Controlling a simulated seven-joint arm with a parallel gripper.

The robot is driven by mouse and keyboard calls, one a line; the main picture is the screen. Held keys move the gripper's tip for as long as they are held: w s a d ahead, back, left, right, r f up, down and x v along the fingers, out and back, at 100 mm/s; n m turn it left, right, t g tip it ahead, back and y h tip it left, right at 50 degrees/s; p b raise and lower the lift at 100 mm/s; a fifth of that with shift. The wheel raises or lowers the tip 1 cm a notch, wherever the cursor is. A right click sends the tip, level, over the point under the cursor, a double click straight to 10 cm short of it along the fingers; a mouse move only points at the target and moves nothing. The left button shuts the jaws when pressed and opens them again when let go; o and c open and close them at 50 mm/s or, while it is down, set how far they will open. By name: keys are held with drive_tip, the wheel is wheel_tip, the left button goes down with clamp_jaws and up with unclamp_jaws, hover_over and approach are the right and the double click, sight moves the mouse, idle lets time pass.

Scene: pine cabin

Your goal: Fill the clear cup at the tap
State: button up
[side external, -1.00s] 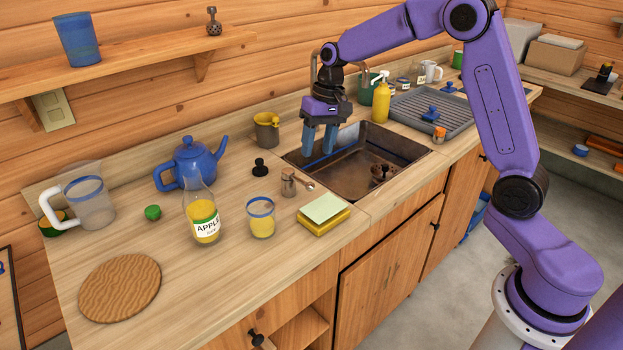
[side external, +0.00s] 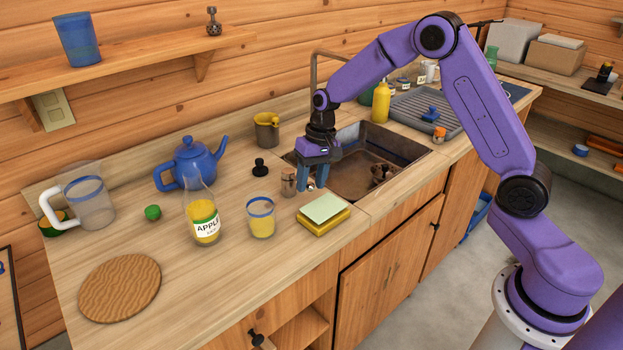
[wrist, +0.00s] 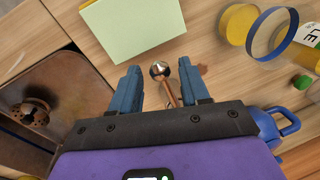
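A clear cup with a blue rim band (side external: 261,217) stands upright on the counter in the side view, with yellow in its lower part. It also shows at the upper right of the wrist view (wrist: 275,32). The grey tap (side external: 314,68) rises behind the sink and is partly hidden by my arm. My gripper (side external: 314,178) points down near the sink's left front edge, to the right of the cup and apart from it. In the wrist view my gripper (wrist: 160,88) has its fingers wide apart. A small shiny metal thing (wrist: 160,69) shows between and beyond the fingertips.
The sink (side external: 375,170) has a brown object inside. A green-topped sponge stack (side external: 323,209), metal canister (side external: 289,181) and black knob (side external: 260,168) lie close to my gripper. An apple-labelled bottle (side external: 205,222), blue teapot (side external: 190,164) and handled jug (side external: 88,203) stand left. The front-left counter is mostly clear.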

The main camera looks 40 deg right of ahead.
clamp_jaws()
drive_tip(key=shift+a+m, duration=0.9)
drive_tip(key=shift+m, duration=0.2)
drive_tip(key=shift+w+a+m+t, duration=0.2)
drive_tip(key=shift+a+m, duration=0.25)
drive_tip(key=shift+m, duration=0.2)
drive_tip(key=shift+w+a+m+t, duration=0.2)
drive_tip(key=shift+a+m, duration=0.2)
drive_tip(key=shift+m, duration=0.25)
drive_tip(key=shift+o, duration=1.2)
unclamp_jaws()
drive_tip(key=shift+s, duration=0.1)
drive_tip(key=v, duration=1.7)
drive_tip(key=shift+a+r, duration=0.25)
drive_tip(key=shift+r, duration=0.05)
drive_tip(key=shift+s, duration=0.1)
